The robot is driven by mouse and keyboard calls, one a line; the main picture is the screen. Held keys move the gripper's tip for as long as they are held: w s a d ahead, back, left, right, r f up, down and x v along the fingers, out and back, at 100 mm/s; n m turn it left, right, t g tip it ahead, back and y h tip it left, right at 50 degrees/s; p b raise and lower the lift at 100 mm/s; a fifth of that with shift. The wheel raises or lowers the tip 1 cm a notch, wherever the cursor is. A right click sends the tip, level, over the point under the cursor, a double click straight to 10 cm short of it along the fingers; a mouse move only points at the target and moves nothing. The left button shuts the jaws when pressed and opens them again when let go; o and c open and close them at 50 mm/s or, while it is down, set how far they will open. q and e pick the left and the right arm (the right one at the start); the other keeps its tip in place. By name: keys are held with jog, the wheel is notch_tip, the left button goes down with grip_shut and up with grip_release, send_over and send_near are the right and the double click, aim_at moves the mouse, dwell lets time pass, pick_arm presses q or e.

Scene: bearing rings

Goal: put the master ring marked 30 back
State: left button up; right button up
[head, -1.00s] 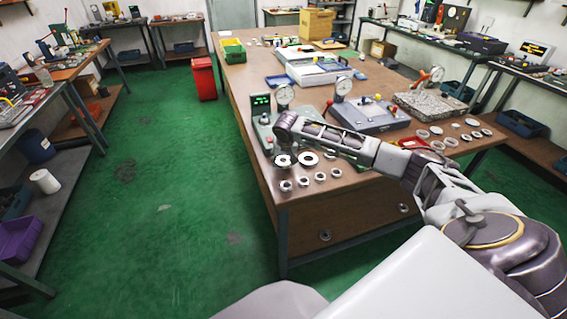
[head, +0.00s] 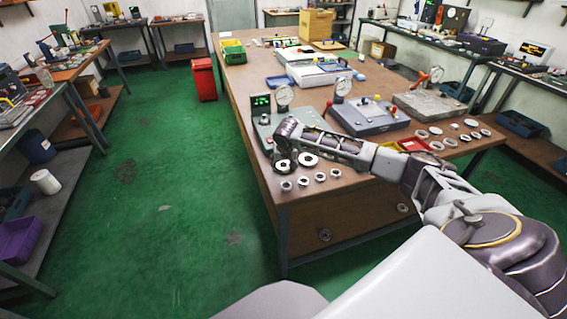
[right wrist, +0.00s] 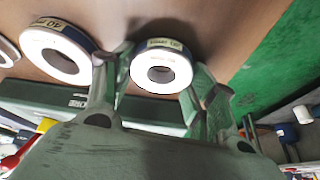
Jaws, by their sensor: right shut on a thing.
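The master ring (right wrist: 180,72), white-faced with a dark rim and a yellow label, sits between the fingers of my right gripper (right wrist: 155,72) in the right wrist view. The fingers are shut on it. Its label is upside down and seems to read 30. In the head view my right gripper (head: 281,152) points down over the table's near left corner, with a ring (head: 283,168) just under it. I cannot tell whether the held ring touches the table. A second labelled master ring (right wrist: 50,66) lies beside it; it also shows in the head view (head: 309,166). My left gripper is not in view.
Several small rings (head: 303,182) lie in front on the wooden table (head: 345,210). A plate with a dial gauge (head: 370,118) and more rings (head: 437,131) are to the right.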

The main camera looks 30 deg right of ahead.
jog(key=shift+s+a+f, duration=0.15)
jog(key=shift+s+f, duration=0.2)
jog(key=shift+f, duration=0.25)
jog(key=o, duration=1.2)
jog(key=shift+f, duration=0.1)
jog(key=shift+o, duration=1.2)
jog(key=shift+w+f, duration=0.15)
jog(key=shift+f, duration=0.05)
jog(key=shift+r, duration=0.35)
jog(key=shift+w+r, duration=0.15)
jog(key=shift+r, duration=0.35)
jog(key=v, duration=1.2)
jog(key=shift+r, duration=0.15)
jog(key=shift+w, duration=0.1)
